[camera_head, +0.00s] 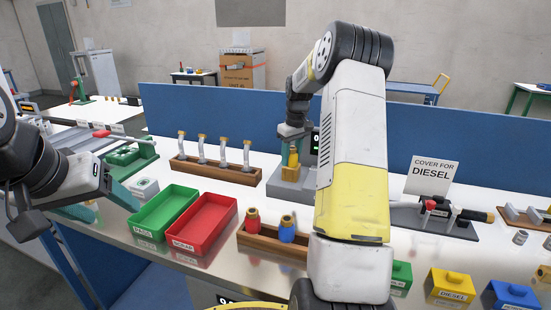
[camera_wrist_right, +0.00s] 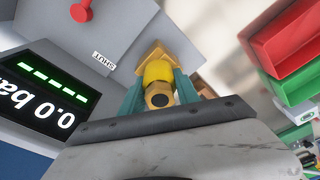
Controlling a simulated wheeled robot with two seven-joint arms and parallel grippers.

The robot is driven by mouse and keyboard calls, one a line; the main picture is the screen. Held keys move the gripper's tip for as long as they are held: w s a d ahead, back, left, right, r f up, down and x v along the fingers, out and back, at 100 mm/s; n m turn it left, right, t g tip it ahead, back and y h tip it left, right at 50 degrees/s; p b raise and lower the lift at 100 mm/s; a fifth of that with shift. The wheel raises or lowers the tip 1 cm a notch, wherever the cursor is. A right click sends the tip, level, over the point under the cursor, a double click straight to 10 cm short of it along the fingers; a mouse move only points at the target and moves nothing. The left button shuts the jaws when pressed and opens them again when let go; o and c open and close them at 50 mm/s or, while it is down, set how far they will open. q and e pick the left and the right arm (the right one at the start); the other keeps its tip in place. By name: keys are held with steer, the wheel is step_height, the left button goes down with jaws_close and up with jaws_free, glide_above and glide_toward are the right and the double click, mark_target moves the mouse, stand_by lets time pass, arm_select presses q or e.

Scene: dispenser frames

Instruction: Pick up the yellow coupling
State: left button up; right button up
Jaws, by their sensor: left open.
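The yellow coupling (camera_head: 291,172) sits upright on the grey test stand (camera_head: 285,189) at the middle back of the bench. In the right wrist view the yellow coupling (camera_wrist_right: 158,73) lies between the teal fingers of my right gripper (camera_wrist_right: 159,88), with a brass piece beyond it. The fingers appear to touch it on both sides. My right gripper (camera_head: 292,148) reaches down over the stand in the head view. My left gripper (camera_head: 104,204) is open and empty at the left, beside the green tray.
A green tray (camera_head: 139,228) and a red tray (camera_head: 178,240) stand left of a wooden holder (camera_head: 262,246) with red and blue couplings. A wooden rack (camera_head: 186,170) holds several upright parts behind. A gauge display (camera_wrist_right: 40,100) adjoins the stand. My right arm hides the bench's middle.

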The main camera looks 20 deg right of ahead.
mark_target(293, 148)
jaws_close()
steer(key=shift+r, duration=0.45)
steer(key=r, duration=0.2)
steer(key=shift+s+d+r, duration=0.15)
steer(key=shift+s+r, duration=0.25)
steer(key=s+d+r, duration=0.1)
steer(key=s+d, duration=0.3)
steer(key=s, duration=1)
steer(key=shift+s+r, duration=0.15)
steer(key=shift+r, duration=1.3)
steer(key=shift+s+r, duration=0.1)
steer(key=shift+r, duration=1.35)
